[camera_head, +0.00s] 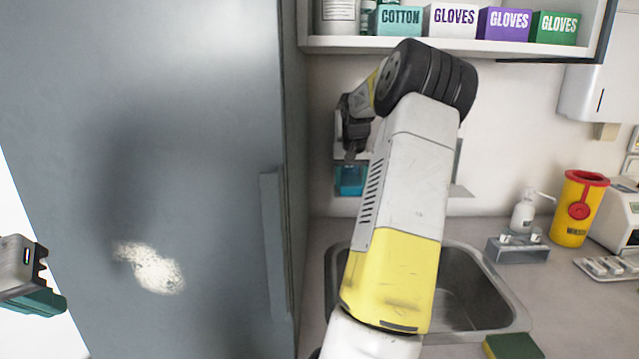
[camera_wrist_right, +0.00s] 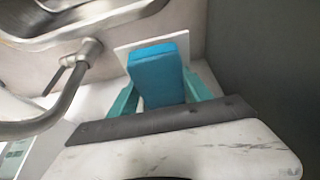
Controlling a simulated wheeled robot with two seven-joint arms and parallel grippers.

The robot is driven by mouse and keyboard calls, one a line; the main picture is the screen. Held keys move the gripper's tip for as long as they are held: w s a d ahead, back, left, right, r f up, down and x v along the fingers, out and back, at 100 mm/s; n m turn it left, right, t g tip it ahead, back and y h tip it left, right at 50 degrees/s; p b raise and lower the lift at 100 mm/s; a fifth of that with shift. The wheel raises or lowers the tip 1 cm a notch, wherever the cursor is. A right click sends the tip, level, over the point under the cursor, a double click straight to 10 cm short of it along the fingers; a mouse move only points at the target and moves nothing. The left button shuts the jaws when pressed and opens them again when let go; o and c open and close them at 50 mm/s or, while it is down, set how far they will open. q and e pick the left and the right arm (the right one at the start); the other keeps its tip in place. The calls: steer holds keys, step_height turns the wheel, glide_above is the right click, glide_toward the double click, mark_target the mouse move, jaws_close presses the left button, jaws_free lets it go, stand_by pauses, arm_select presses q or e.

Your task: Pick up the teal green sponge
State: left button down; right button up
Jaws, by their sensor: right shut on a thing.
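The teal sponge (camera_head: 350,180) is a blue-teal block hanging in front of the wall behind the sink in the head view. In the right wrist view the sponge (camera_wrist_right: 158,72) stands between the two teal fingers of my right gripper (camera_wrist_right: 161,94), which is shut on it. In the head view my right gripper (camera_head: 354,140) points down above the sponge, its fingers mostly hidden. A white plate (camera_wrist_right: 184,42) lies close behind the sponge; I cannot tell whether they touch. My left gripper (camera_head: 42,302) is at the left edge, its opening unclear.
A steel sink (camera_head: 480,300) lies below my right arm, with a tap (camera_wrist_right: 85,85) close by in the wrist view. A shelf (camera_head: 400,43) with boxes hangs above. A tall grey cabinet (camera_head: 200,180) stands left. A green-yellow sponge (camera_head: 512,347) lies on the counter.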

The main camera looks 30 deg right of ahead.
steer(key=shift+r, duration=0.25)
steer(key=s+a, duration=0.4)
steer(key=s, duration=0.4)
steer(key=s+a, duration=0.4)
steer(key=s, duration=0.3)
steer(key=shift+s+a, duration=0.4)
